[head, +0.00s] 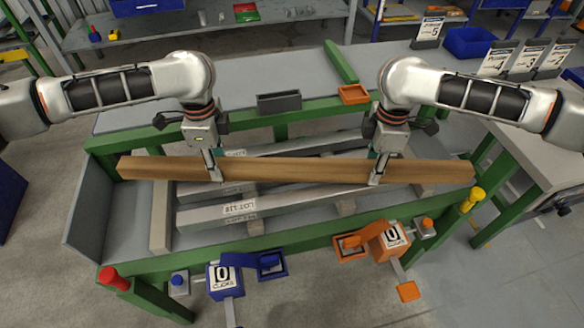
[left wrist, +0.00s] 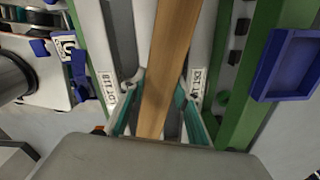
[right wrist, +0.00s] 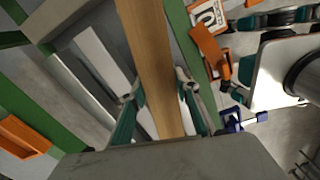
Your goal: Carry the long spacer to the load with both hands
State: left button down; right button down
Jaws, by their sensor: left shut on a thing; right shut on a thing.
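The long spacer (head: 290,170) is a long brown wooden bar, held roughly level across the head view above the load. My left gripper (head: 214,172) is shut on it left of its middle. My right gripper (head: 378,172) is shut on it toward its right end. The spacer runs between the fingers in the left wrist view (left wrist: 170,70) and in the right wrist view (right wrist: 152,60). The load (head: 290,205) is grey bars lying beneath the spacer, one with a "LOT L18" label. The spacer hides part of these bars.
A green-framed table (head: 300,235) surrounds the load, with a grey end plate (head: 92,215) at left. Blue (head: 224,278) and orange (head: 388,242) clamp-like devices stand along the near edge. A dark grey tray (head: 279,102) and an orange tray (head: 353,94) sit behind.

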pick_arm(q)
jog(key=shift+f, duration=0.35)
pick_arm(e)
jog(key=shift+f, duration=0.3)
pick_arm(q)
jog(key=c, duration=1.9)
grip_release()
jog(key=shift+f, duration=0.2)
pick_arm(e)
jog(key=c, duration=1.9)
grip_release()
jog(key=shift+f, duration=0.25)
pick_arm(q)
jog(key=o, duration=0.4)
pick_arm(e)
jog(key=o, duration=0.4)
jog(key=shift+r, duration=0.6)
pick_arm(q)
notch_tip(320, 180, up, 12)
pick_arm(e)
notch_tip(320, 180, up, 11)
